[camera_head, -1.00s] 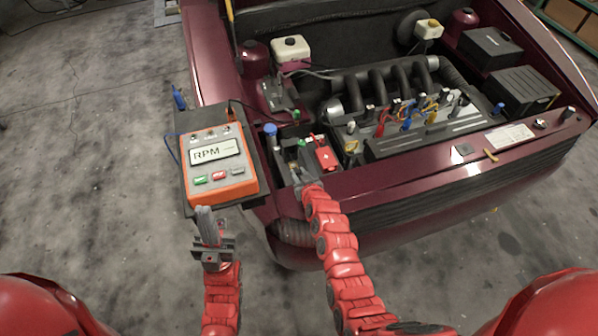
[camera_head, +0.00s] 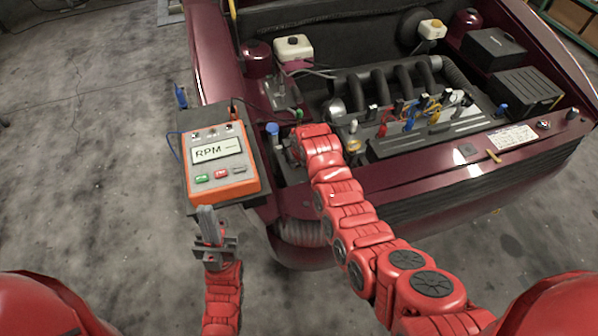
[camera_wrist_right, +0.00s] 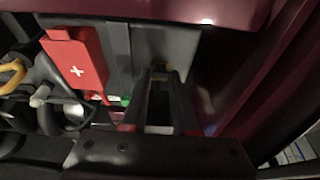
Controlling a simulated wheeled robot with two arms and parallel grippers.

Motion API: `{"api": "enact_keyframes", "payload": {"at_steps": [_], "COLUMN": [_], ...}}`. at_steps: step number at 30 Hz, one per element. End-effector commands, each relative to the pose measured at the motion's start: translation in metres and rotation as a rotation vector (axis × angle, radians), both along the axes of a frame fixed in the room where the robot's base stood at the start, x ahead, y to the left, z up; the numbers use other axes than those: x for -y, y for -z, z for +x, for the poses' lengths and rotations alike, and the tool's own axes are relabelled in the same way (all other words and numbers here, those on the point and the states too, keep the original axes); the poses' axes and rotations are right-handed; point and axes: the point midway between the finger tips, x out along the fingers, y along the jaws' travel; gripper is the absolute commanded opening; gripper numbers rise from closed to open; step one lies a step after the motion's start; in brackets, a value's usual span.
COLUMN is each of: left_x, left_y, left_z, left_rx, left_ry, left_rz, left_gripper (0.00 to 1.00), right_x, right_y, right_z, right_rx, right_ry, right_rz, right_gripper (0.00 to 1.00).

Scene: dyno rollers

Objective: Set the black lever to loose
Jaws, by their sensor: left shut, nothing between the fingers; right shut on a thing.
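The black lever (camera_wrist_right: 159,76) shows in the right wrist view as a small dark piece between my fingertips, in front of a grey panel; its shape and setting are hard to make out. My right gripper (camera_wrist_right: 160,95) is shut on it. In the head view my right arm hides the lever and the gripper's fingers, at the front left of the engine bay. My left gripper (camera_head: 207,218) is shut and empty, just below the orange RPM meter.
The orange RPM meter (camera_head: 235,190) sits at the car's front left corner. A red box with a white cross (camera_wrist_right: 77,62) is left of my right gripper. Dark red bodywork (camera_wrist_right: 228,70) is close on its right. Several coloured clips (camera_head: 410,112) sit on the engine.

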Motion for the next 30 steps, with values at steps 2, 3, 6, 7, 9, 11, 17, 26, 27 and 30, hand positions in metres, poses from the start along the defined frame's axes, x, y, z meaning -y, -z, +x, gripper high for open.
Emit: {"api": "enact_keyframes", "payload": {"at_steps": [2,3,6,7,9,11,17,26,27,30], "left_x": [0.0,0.0,0.0,0.0,0.0,0.0,0.0,0.0,0.0,0.0], "left_y": [0.018,0.023,0.034,0.038,0.046,0.053,0.076,0.106,0.109,0.116], "left_z": [0.0,0.0,0.0,0.0,0.0,0.0,0.0,0.0,0.0,0.0], "left_rx": [0.0,0.0,0.0,0.0,0.0,0.0,0.0,0.0,0.001,0.0], "left_ry": [0.0,0.0,0.0,0.0,0.0,0.0,0.0,0.0,0.0,0.0], "left_rz": [0.0,0.0,0.0,0.0,0.0,0.0,0.0,0.0,0.0,0.0], "left_gripper": [0.0,0.0,0.0,0.0,0.0,0.0,0.0,0.0,0.0,0.0], "right_x": [0.0,0.0,0.0,-0.001,-0.001,-0.001,-0.001,-0.002,-0.002,-0.002], "right_y": [0.005,0.004,0.005,0.004,0.003,0.004,0.003,0.003,0.002,0.002], "right_z": [0.003,0.004,0.004,0.005,0.006,0.006,0.008,0.01,0.01,0.01], "right_rx": [-0.02,-0.032,-0.06,-0.066,-0.081,-0.097,-0.137,-0.191,-0.197,-0.21], "right_ry": [0.0,0.0,0.001,0.001,0.0,0.0,0.002,0.001,0.001,0.001], "right_rz": [-0.009,-0.013,-0.022,-0.023,-0.027,-0.032,-0.046,-0.064,-0.065,-0.07], "right_gripper": [0.0,0.0,0.0,0.0,0.0,0.0,0.0,0.0,0.0,0.0]}}
